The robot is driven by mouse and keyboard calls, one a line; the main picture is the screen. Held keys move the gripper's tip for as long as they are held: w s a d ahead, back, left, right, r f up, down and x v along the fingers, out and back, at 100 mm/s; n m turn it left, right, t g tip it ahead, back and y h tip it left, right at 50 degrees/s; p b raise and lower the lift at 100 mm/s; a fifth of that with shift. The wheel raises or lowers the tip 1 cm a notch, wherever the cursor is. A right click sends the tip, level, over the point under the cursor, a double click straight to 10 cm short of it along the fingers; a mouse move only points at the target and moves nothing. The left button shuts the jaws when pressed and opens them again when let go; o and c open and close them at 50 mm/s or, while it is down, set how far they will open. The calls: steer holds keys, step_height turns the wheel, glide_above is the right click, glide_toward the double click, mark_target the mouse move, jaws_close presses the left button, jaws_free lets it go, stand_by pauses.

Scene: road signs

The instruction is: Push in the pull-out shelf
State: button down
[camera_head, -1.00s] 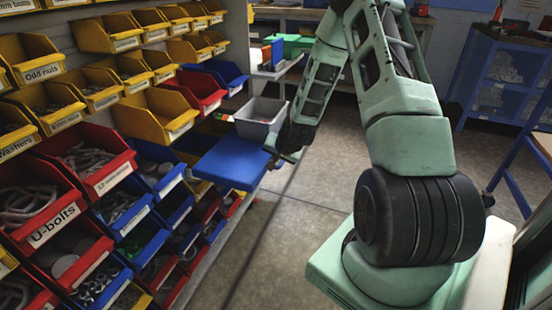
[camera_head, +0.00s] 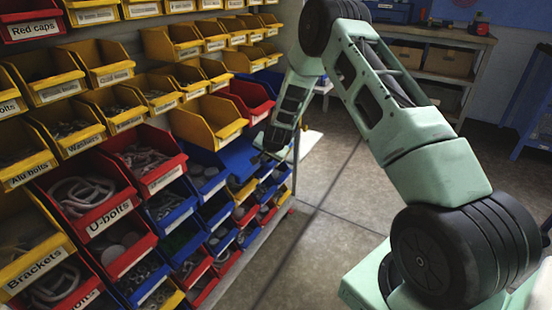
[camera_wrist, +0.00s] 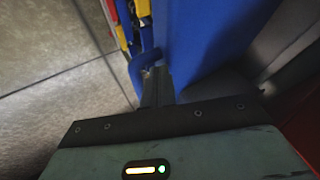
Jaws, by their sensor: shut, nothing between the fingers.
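The pull-out shelf (camera_head: 236,160) is a flat blue panel in the bin rack, below a large yellow bin, with only a little of it showing past the bins around it. In the wrist view the blue panel (camera_wrist: 205,40) fills the upper middle, with a curved blue handle-like part at its left edge. My gripper (camera_head: 272,145) is shut and empty at the shelf's outer end. In the wrist view its fingertips (camera_wrist: 157,80) are right at that blue edge; I cannot tell whether they touch.
The rack holds rows of labelled yellow, red (camera_head: 100,205) and blue bins at left. Open concrete floor (camera_head: 345,220) lies right of it. A wooden workbench (camera_head: 440,65) stands at the back, with a blue frame (camera_head: 530,100) at the right.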

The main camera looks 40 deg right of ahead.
steer(key=shift+w+a+r, duration=0.1)
steer(key=shift+w+a, duration=0.25)
steer(key=shift+w, duration=0.45)
steer(key=shift+r, duration=0.15)
